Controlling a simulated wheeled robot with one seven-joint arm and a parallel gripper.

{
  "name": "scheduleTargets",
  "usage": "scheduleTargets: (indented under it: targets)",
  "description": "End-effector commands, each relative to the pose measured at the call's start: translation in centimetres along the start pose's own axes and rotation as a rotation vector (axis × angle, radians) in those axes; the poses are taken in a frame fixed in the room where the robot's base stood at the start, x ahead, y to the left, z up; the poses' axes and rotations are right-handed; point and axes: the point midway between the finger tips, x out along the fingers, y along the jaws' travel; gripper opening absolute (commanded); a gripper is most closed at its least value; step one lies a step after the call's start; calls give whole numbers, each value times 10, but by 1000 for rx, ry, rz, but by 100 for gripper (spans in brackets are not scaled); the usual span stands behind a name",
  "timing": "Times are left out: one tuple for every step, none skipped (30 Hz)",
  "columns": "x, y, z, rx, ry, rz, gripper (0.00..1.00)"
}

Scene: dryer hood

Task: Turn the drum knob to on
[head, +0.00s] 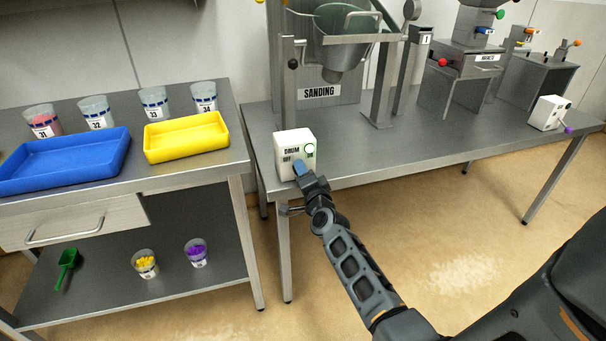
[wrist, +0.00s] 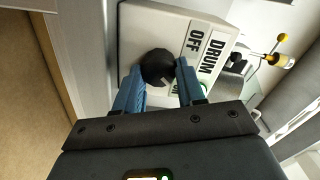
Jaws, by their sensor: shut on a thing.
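The white drum control box (head: 284,146) stands at the left front corner of the steel bench. It carries DRUM and OFF labels, and a green ring (head: 310,148) shows on its face. In the wrist view the black round knob (wrist: 158,68) is on the face of the box (wrist: 150,22), beside the OFF label (wrist: 194,42). My gripper (head: 300,167) is at the box's front, and its blue fingers (wrist: 160,82) are shut on the knob, one on each side. In the head view my gripper hides the knob. I cannot tell which way the knob points.
The sanding drum (head: 343,50) stands on the bench (head: 385,150) behind the box. Another white box (head: 549,113) is at the bench's right. A side table holds a blue tray (head: 65,160), a yellow tray (head: 186,137) and several cups. Floor in front is clear.

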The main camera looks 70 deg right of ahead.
Motion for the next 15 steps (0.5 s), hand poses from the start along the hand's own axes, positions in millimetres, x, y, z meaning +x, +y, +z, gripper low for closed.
scheduleTargets:
  targets:
    - [0,1,0,23,0,1,9]
    - [0,1,0,36,-1,1,9]
    - [0,1,0,52,-1,1,9]
    - [0,1,0,64,-1,1,9]
    - [0,1,0,73,0,1,9]
    - [0,1,0,85,0,1,9]
    - [0,1,0,93,0,1,9]
    - [0,1,0,100,0,1,9]
    - [0,1,0,107,0,1,9]
    - [0,1,0,111,0,1,9]
    - [0,2,0,115,0,1,9]
    - [0,2,0,119,0,2,9]
    - [0,2,0,121,0,2,9]
    - [0,2,0,122,0,2,9]
    - [0,2,0,124,0,2,9]
